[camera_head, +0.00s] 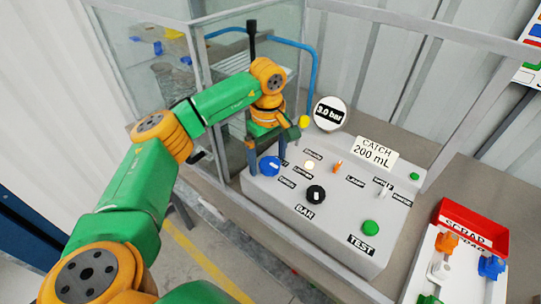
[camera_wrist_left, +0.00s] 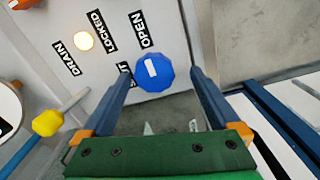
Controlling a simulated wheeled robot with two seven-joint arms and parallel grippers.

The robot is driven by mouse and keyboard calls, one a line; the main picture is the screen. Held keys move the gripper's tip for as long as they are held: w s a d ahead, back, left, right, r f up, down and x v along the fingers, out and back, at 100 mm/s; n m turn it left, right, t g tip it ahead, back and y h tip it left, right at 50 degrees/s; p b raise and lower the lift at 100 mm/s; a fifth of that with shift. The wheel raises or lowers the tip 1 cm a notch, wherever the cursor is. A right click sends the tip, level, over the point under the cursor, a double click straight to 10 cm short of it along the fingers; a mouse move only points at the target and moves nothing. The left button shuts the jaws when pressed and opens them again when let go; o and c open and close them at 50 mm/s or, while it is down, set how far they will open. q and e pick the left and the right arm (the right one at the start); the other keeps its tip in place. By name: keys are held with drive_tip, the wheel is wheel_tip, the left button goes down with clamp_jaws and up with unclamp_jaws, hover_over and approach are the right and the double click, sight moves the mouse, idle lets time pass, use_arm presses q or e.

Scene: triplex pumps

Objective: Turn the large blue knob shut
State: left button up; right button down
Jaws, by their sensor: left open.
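The large blue knob (camera_head: 269,166) is on the left of the pale panel (camera_head: 330,205) in the head view. In the left wrist view the knob (camera_wrist_left: 153,73) shows a white mark pointing toward the OPEN label (camera_wrist_left: 139,30). A second label (camera_wrist_left: 124,72) is partly hidden behind a finger. My left gripper (camera_wrist_left: 161,72) is open, with one finger on each side of the knob. Small gaps seem to show beside the knob; I cannot tell if either finger touches it. In the head view this gripper (camera_head: 267,152) is just above the knob.
A yellow-tipped lever (camera_head: 304,121) stands close to the gripper. A black knob (camera_head: 316,194), a lit lamp (camera_head: 309,165) and a green button (camera_head: 370,227) are on the panel. A gauge (camera_head: 330,113) stands behind; a red scrap bin (camera_head: 470,232) is at right.

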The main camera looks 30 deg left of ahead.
use_arm(q)
drive_tip(key=shift+w+f, duration=0.25)
drive_tip(key=shift+f, duration=0.55)
drive_tip(key=shift+w+f, duration=0.15)
drive_tip(key=shift+w, duration=0.2)
drive_tip(key=shift+s, duration=0.15)
drive_tip(key=c, duration=1.4)
use_arm(e)
drive_tip(key=shift+w+r, duration=0.1)
drive_tip(key=shift+w, duration=0.35)
